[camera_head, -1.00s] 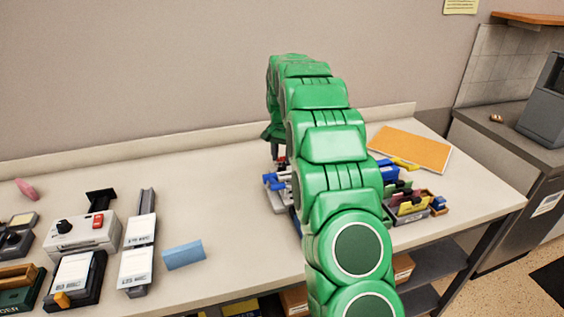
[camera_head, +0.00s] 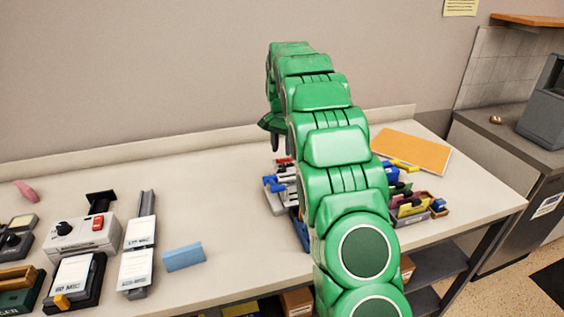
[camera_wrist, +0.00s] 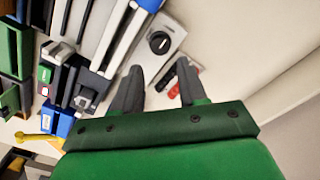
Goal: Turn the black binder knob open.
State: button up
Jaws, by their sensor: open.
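In the wrist view, a round black knob (camera_wrist: 159,42) with a light mark sits on a pale grey plate (camera_wrist: 180,30). I take it as the binder knob, though no label on it is readable. My gripper (camera_wrist: 156,72) is open and empty. Its two dark fingers are apart, and the knob shows beyond the fingertips, between their directions, not touched. In the head view, my gripper (camera_head: 270,130) is small and partly behind my green arm, raised above the far part of the desk. The knob is hidden there by my arm.
Blue and white long pieces (camera_wrist: 115,35) and a dark clamp-like part (camera_wrist: 90,85) lie left of the knob. A dark piece with red parts (camera_wrist: 172,85) lies between the fingers. In the head view, a grey box with another black knob (camera_head: 63,228) stands left; an orange board (camera_head: 412,150) lies right.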

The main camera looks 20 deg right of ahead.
aim_at(282, 168)
jog(key=shift+f, duration=3.9)
jog(key=c, duration=0.8)
jog(key=shift+o, duration=0.2)
jog(key=shift+n, duration=0.6)
jog(key=o, duration=0.8)
jog(key=shift+c, duration=0.2)
jog(key=shift+r, duration=0.1)
